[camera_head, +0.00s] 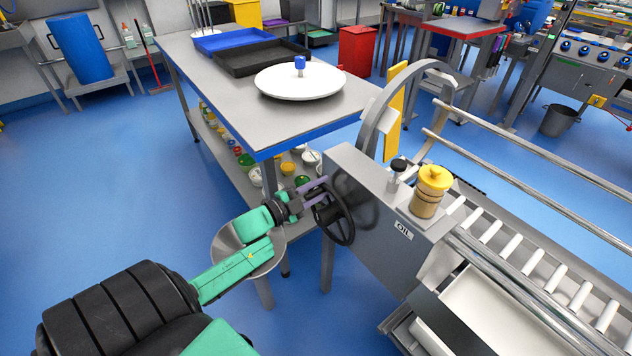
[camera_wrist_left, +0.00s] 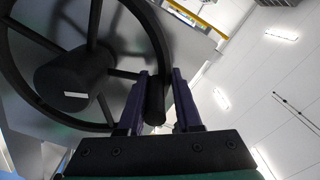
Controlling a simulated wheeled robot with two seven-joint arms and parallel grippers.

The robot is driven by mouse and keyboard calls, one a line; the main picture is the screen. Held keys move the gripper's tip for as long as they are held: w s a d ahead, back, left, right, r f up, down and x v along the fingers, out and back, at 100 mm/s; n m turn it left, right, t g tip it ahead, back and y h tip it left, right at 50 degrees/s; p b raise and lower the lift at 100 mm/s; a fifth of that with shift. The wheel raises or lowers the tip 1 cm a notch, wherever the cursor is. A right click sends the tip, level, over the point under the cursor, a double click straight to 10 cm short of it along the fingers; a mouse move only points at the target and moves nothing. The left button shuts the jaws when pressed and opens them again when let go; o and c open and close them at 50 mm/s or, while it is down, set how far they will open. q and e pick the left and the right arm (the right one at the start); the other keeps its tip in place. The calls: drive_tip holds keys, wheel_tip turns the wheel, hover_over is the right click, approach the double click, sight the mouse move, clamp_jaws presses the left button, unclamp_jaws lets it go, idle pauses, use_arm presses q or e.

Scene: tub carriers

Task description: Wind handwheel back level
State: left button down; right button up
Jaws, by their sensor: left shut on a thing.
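The black handwheel (camera_head: 349,231) stands upright on the left end face of the grey machine housing (camera_head: 385,205). In the left wrist view its rim, spokes and hub (camera_wrist_left: 72,82) fill the upper left; a short white mark shows on the hub. My left gripper (camera_head: 318,191) reaches the wheel from the left. Its purple fingers (camera_wrist_left: 161,95) are shut on a black rounded part of the handwheel at the rim; I cannot tell whether this is the rim or a handle on it. My right gripper is not in view.
A yellow-capped oil cup (camera_head: 430,192) and a black knob (camera_head: 398,165) stand on the housing. A roller conveyor with rails (camera_head: 530,250) runs to the right. A steel table (camera_head: 215,90) with trays and a white disc (camera_head: 300,82) is behind.

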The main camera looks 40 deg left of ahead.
sight(327, 210)
use_arm(q)
drive_tip(key=d+m, duration=0.1)
drive_tip(key=s+d+m, duration=0.1)
drive_tip(key=m, duration=0.1)
drive_tip(key=shift+d+f, duration=0.2)
drive_tip(key=shift+d, duration=0.05)
drive_tip(key=shift+s+d+f+m, duration=0.15)
drive_tip(key=shift+d+m, duration=0.25)
drive_tip(key=shift+m, duration=0.4)
drive_tip(key=c, duration=0.8)
unclamp_jaws()
drive_tip(key=shift+o, duration=0.2)
drive_tip(key=shift+r, duration=0.2)
drive_tip(key=shift+r+p, duration=0.15)
drive_tip(key=shift+p, duration=0.15)
